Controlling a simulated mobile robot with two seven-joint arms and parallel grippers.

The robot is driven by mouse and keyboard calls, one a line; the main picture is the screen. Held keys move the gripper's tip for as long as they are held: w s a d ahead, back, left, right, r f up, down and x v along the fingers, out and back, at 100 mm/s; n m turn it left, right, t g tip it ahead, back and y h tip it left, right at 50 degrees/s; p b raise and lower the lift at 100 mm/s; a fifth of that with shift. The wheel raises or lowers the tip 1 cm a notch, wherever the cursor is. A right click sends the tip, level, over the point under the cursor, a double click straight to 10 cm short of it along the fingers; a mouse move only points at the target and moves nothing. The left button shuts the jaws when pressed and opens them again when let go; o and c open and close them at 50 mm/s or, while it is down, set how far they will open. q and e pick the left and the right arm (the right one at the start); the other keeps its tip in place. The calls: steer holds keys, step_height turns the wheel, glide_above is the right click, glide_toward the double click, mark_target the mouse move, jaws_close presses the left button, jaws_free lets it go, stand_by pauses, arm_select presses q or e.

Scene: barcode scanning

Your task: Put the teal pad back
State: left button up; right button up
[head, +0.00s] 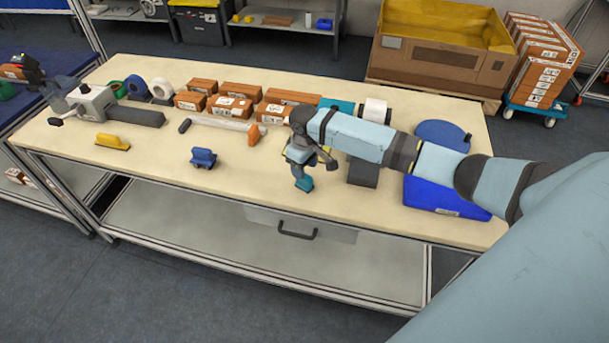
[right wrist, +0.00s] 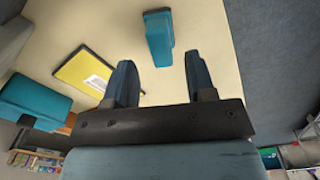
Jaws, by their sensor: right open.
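The teal pad (head: 305,185) is on the table near its front edge, just below my right gripper (head: 301,163). In the right wrist view the teal pad (right wrist: 158,38) lies on the pale tabletop, ahead of the gap between the two fingertips (right wrist: 160,78). The fingers are apart with nothing between them. The gripper partly hides the pad in the head view. My left gripper is not in view.
A blue pad (head: 204,157) and a yellow pad (head: 113,142) lie to the left on the table (head: 250,190). Several brown boxes (head: 232,105) stand behind. A blue tray (head: 440,195) lies to the right. Tabletop between the pads is clear.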

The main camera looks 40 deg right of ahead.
step_height(320, 180, up, 7)
steer(key=s+a+f+t+y, duration=0.45)
steer(key=s+a+f, duration=0.75)
steer(key=a+f, duration=0.35)
steer(key=s+a+t+h, duration=0.1)
steer(key=s+t, duration=0.5)
steer(key=s, duration=0.9)
steer(key=shift+a+m, duration=0.3)
steer(key=shift+a, duration=0.05)
steer(key=shift+t, duration=0.25)
steer(key=shift+d+r+p, duration=0.1)
steer(key=shift+r+p, duration=0.35)
steer(key=shift+r, duration=0.1)
